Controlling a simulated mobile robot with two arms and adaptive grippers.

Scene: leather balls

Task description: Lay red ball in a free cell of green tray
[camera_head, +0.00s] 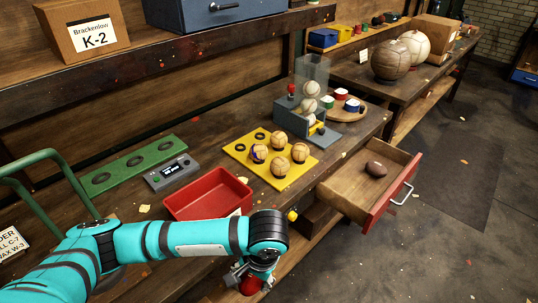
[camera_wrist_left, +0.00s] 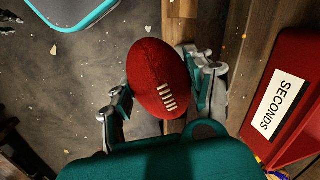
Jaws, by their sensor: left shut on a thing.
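The red ball (camera_wrist_left: 157,72) is oval with white laces. My left gripper (camera_wrist_left: 162,92) is shut on it, one finger on each side in the left wrist view. In the head view my left gripper (camera_head: 252,277) hangs past the bench's front edge, and only a bit of the red ball (camera_head: 249,286) shows below it. The green tray (camera_head: 118,171) lies at the back left of the bench, with several round cells in a row that look empty. It is beyond the left arm, away from the gripper. My right gripper is not in view.
A red bin (camera_head: 207,178) stands between gripper and green tray; its "SECONDS" label (camera_wrist_left: 277,103) shows in the left wrist view. A grey display box (camera_head: 171,172) sits beside the tray. A yellow tray (camera_head: 270,178) holds several tan balls. An open drawer (camera_head: 348,192) juts out at right.

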